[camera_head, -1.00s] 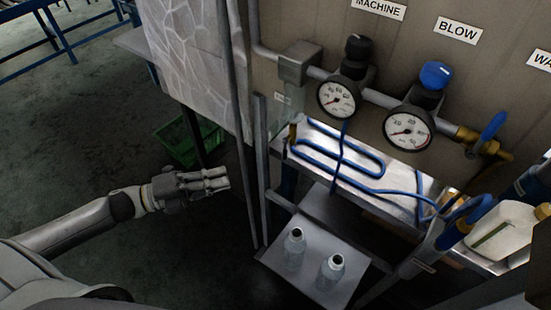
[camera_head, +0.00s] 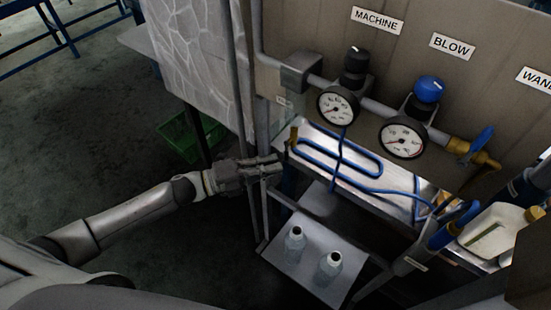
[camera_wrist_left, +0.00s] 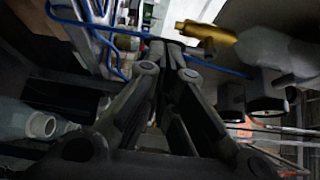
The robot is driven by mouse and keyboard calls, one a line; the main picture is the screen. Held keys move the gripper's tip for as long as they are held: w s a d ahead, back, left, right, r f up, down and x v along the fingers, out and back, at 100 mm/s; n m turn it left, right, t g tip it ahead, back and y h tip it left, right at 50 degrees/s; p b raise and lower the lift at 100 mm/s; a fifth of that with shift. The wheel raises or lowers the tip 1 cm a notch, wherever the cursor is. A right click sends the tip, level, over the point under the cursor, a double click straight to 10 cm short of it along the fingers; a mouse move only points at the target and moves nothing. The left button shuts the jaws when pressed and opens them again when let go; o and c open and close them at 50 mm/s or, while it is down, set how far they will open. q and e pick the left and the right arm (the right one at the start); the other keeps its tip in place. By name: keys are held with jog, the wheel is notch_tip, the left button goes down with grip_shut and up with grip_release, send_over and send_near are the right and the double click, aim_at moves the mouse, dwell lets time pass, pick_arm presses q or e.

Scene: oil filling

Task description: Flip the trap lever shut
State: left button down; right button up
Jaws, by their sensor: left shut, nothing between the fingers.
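My left gripper (camera_head: 277,166) is shut and empty beside the upright frame posts, at the left end of the metal shelf. A small upright brass piece (camera_head: 293,136) stands just above its fingertips, below the grey pipe box; it may be the trap lever, but I cannot tell its position. In the left wrist view a brass handle-like part (camera_wrist_left: 208,32) lies just right of the closed fingertips (camera_wrist_left: 166,50). Whether the fingers touch it is not clear. My right gripper is not in view.
The shelf (camera_head: 400,205) carries a blue hose (camera_head: 345,178). Two bottles (camera_head: 294,240) (camera_head: 331,264) stand on the lower tray (camera_head: 308,282). Two gauges (camera_head: 337,106) (camera_head: 403,138) and a white jug (camera_head: 495,232) are to the right. A green crate (camera_head: 190,137) sits on the floor at left.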

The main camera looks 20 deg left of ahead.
pick_arm(q)
jog(key=shift+w+d, duration=0.45)
jog(key=shift+d, duration=0.15)
jog(key=shift+d+n, duration=0.1)
jog(key=shift+n, duration=0.2)
